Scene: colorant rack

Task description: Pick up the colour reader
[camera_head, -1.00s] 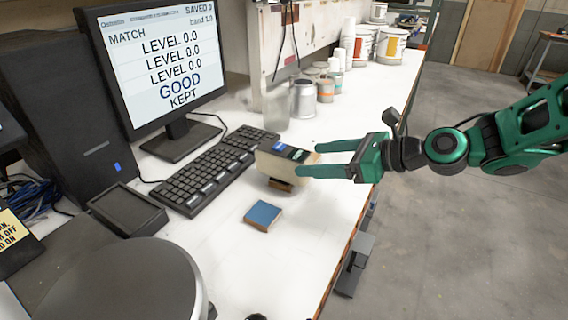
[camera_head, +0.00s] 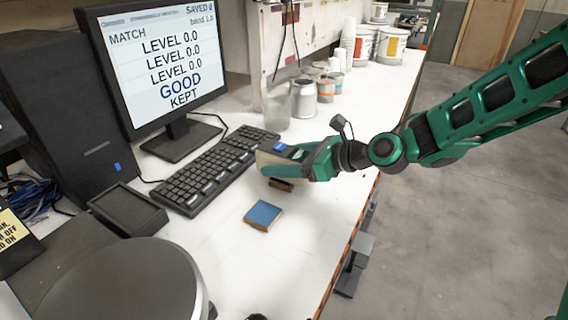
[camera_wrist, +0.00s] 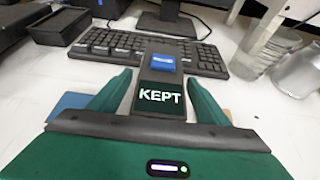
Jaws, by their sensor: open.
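The colour reader (camera_head: 270,161) is a beige block-shaped device with a blue button and a dark screen on top. It stands on the white bench just right of the keyboard. In the wrist view the colour reader (camera_wrist: 161,88) shows its screen reading "KEPT" and its blue button. My gripper (camera_head: 300,158) is at the reader, with its green fingers on either side of it. In the wrist view my gripper (camera_wrist: 160,92) is open, with one finger left and one right of the reader. Whether the fingers touch it is unclear. Its lower body is mostly hidden.
A keyboard (camera_head: 215,172) lies just left of the reader, with a monitor (camera_head: 155,65) behind it. A blue-topped square block (camera_head: 263,214) lies in front. A clear beaker (camera_head: 277,106) and a metal can (camera_head: 303,98) stand behind. The bench front is mostly clear.

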